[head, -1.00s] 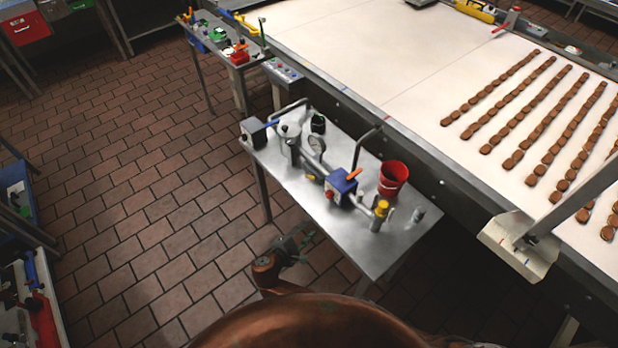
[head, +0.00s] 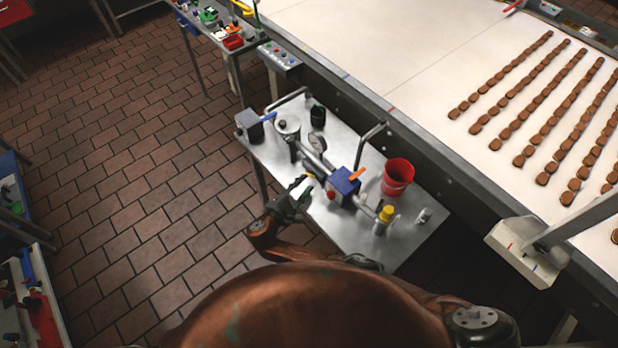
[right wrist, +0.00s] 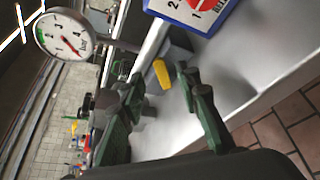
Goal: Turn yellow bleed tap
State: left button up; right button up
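The yellow bleed tap (head: 310,176) is a small yellow lever low on the pipe assembly, left of the blue box, partly hidden by my gripper in the head view. In the right wrist view the yellow lever (right wrist: 162,74) shows between the fingertips, with space on both sides. My right gripper (head: 301,190) is at the table's left front edge, close to the tap. It also shows in the right wrist view (right wrist: 158,88), with green fingers spread apart and nothing held. I cannot tell whether it touches the tap. My left gripper is not in view.
The steel table (head: 410,245) carries a blue box (head: 344,182) with a red dial, a yellow-capped canister (head: 385,214), a red bucket (head: 397,177) and a gauge (right wrist: 64,34). The conveyor (head: 420,70) with chocolate rows runs behind. Open tiled floor lies left.

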aim_at(312, 177)
jog(key=x, duration=0.2)
jog(key=shift+w+d+f, duration=0.1)
jog(key=shift+w+f, duration=0.05)
jog(key=shift+w, duration=0.15)
jog(key=shift+w+d+f, duration=0.1)
jog(key=shift+w+d, duration=0.25)
jog(key=shift+w, duration=0.05)
jog(key=shift+c, duration=1.2)
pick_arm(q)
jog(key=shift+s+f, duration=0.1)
pick_arm(e)
grip_shut()
